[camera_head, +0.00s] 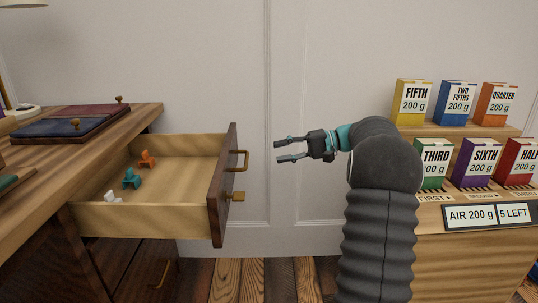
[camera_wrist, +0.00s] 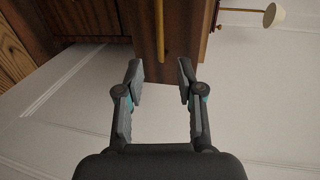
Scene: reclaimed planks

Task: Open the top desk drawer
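The top desk drawer (camera_head: 145,219) is pulled well out of the desk (camera_head: 147,112) at the left. Its front panel (camera_head: 222,190) carries a brass bar handle (camera_head: 239,160), with a small brass fitting (camera_head: 238,196) below it. My gripper (camera_head: 283,149) is open and empty, to the right of the handle with a gap between them. In the wrist view, my gripper (camera_wrist: 159,75) has its fingers spread, with the drawer front (camera_wrist: 185,30) and handle (camera_wrist: 159,28) ahead of and apart from the fingertips.
Inside the drawer lie an orange piece (camera_head: 148,159), a teal piece (camera_head: 131,179) and a white piece (camera_head: 112,197). Blue and red flat cases (camera_head: 60,127) lie on the desktop. A stepped stand (camera_head: 440,260) with several labelled boxes is at the right. A pale wall is behind.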

